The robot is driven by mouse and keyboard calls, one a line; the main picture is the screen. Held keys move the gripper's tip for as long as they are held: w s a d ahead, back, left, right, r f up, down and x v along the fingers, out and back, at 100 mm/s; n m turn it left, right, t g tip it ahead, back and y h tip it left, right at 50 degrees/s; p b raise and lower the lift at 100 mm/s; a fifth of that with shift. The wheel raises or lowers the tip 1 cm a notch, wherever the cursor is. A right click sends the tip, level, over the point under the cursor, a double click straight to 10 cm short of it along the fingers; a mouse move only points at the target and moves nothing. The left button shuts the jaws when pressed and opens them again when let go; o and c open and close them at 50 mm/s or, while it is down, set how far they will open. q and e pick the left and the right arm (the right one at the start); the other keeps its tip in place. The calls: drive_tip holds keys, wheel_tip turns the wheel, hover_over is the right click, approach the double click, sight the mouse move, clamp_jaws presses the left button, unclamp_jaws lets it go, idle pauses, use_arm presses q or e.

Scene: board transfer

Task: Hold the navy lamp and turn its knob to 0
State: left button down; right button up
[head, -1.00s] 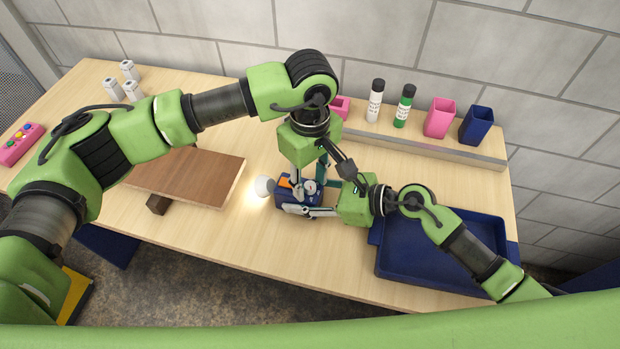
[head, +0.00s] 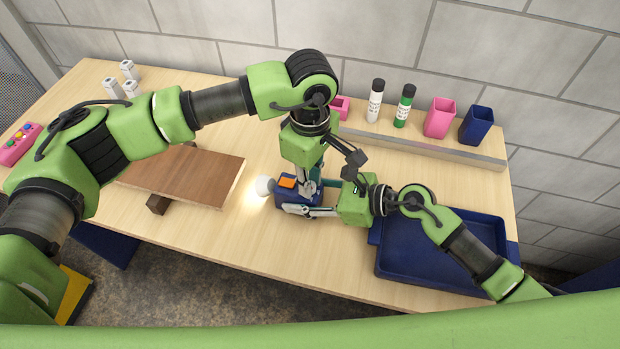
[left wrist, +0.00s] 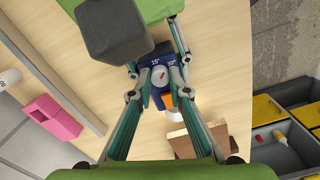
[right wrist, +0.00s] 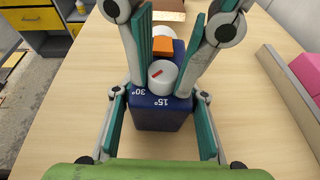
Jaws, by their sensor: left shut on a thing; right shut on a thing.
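The navy lamp (head: 288,199) stands on the table with its white bulb (head: 265,187) glowing at its left. In the right wrist view the lamp body (right wrist: 160,118) carries "30°" and "15°" marks, an orange block (right wrist: 163,47) and a white knob (right wrist: 162,76) with a red pointer line. No 0 mark is readable. My left gripper (head: 309,184) comes down from above, shut on the knob, with a finger on either side; the knob (left wrist: 159,77) also shows in the left wrist view. My right gripper (head: 302,207) is shut on the lamp body from the right.
A navy tray (head: 400,276) lies right of the lamp. A brown board (head: 190,180) lies to the left. On the ledge behind stand a white bottle (head: 375,103), a green bottle (head: 403,108), a pink cup (head: 439,118) and a navy cup (head: 476,126).

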use_arm(q)
drive_tip(key=n, duration=0.5)
drive_tip(key=shift+n, duration=0.3)
drive_tip(key=n, duration=0.5)
drive_tip(key=shift+n, duration=0.3)
drive_tip(key=n, duration=0.5)
drive_tip(key=shift+n, duration=2.4)
drive_tip(key=c, duration=1.9)
unclamp_jaws()
drive_tip(key=shift+r, duration=4.05)
